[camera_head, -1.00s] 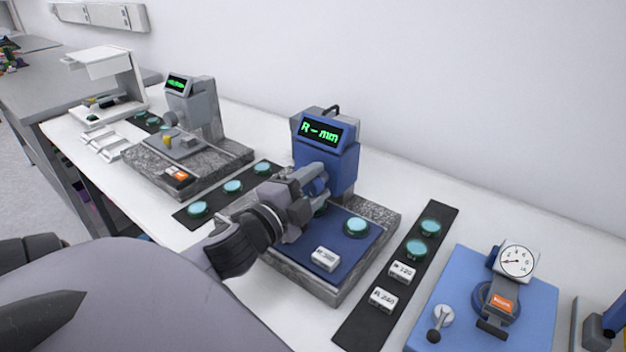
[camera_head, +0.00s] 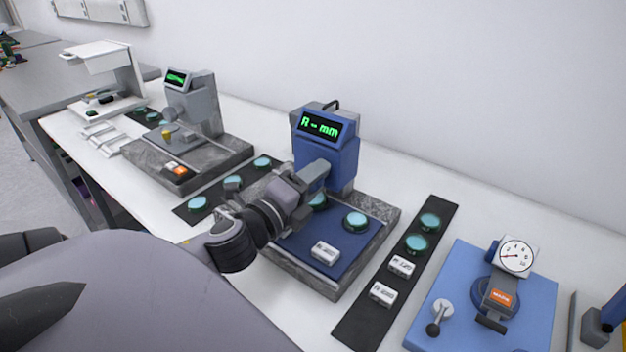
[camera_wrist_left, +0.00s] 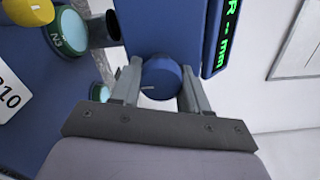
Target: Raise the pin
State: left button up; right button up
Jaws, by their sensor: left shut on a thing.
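The blue instrument (camera_head: 322,150) stands on a granite base, with "R -- mm" in green on its screen. In the left wrist view, its round blue knob (camera_wrist_left: 161,78) sits between the two fingers of my left gripper (camera_wrist_left: 161,84), which is shut on it. In the head view my left gripper (camera_head: 318,178) is at the front of the instrument's head, and its wrist hides the knob. A dark cylinder (camera_wrist_left: 99,28) shows beside the teal disc marked N3 (camera_wrist_left: 66,38); I cannot tell whether it is the pin. My right gripper is not in view.
A blue mat (camera_head: 345,243) on the base holds teal discs and a white labelled block (camera_head: 325,253). Black strips (camera_head: 368,320) with discs lie either side. A dial gauge on a blue plate (camera_head: 540,300) stands at right, a grey instrument (camera_head: 193,105) at left. A white wall is behind.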

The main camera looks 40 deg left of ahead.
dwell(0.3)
pick_arm(q)
jog(key=o, duration=1)
jog(key=shift+d, duration=0.1)
jog(key=shift+s, duration=0.1)
jog(key=shift+s+d+b, duration=0.2)
jog(key=shift+s+b, duration=0.2)
jog(key=shift+s, duration=1.35)
jog(key=shift+s+d+b, duration=0.15)
jog(key=shift+s+b, duration=0.2)
jog(key=shift+s, duration=1.35)
